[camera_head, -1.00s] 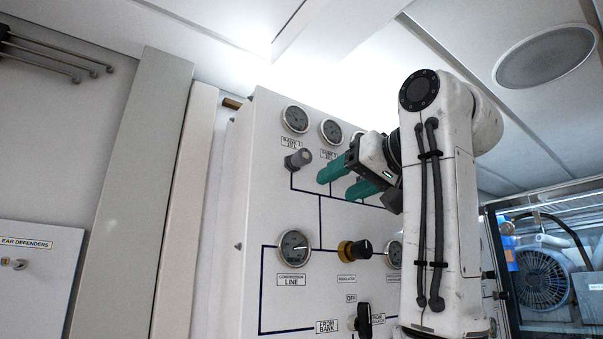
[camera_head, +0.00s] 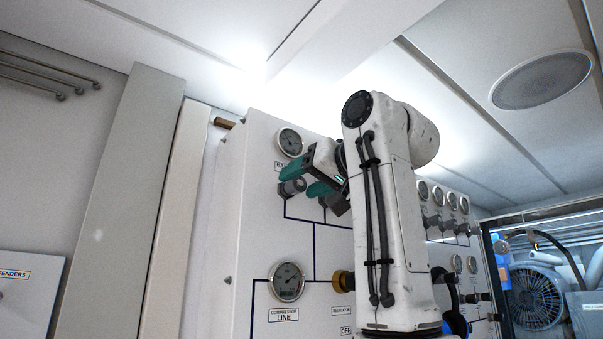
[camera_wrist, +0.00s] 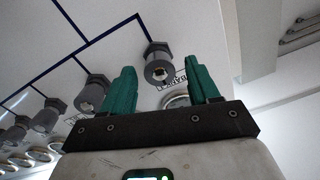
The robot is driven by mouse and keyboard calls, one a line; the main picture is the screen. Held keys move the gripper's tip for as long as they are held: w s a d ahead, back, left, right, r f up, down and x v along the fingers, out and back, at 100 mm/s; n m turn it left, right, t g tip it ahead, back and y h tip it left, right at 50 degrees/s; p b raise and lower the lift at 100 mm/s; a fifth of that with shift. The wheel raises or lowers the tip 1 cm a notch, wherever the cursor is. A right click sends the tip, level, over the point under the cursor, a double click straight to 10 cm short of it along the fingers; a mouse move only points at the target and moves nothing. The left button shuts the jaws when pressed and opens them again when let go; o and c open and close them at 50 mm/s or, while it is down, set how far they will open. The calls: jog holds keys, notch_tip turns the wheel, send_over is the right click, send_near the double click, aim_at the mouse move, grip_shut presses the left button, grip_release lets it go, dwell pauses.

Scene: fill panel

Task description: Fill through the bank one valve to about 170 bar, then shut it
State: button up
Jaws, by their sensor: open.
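The bank one valve (camera_head: 291,188) is a grey knob at the upper left of the white panel (camera_head: 250,230). In the wrist view the valve (camera_wrist: 158,66) shows between the two green fingertips. My gripper (camera_head: 296,179) is open, with its fingers to either side of the valve's line; contact cannot be told. The wrist view shows the open gripper (camera_wrist: 160,72) empty. The bank one gauge (camera_head: 290,141) is above the valve; its reading is too small to tell. The label below it is partly hidden by a finger.
A row of more grey valves (camera_wrist: 92,93) runs along the panel. The compressor line gauge (camera_head: 287,281) and brass regulator knob (camera_head: 343,281) sit lower down. My arm hides the panel's middle. More gauges (camera_head: 437,194) show to its right.

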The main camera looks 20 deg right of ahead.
jog(key=shift+w+a, duration=0.15)
jog(key=shift+w, duration=0.35)
jog(key=c, duration=1)
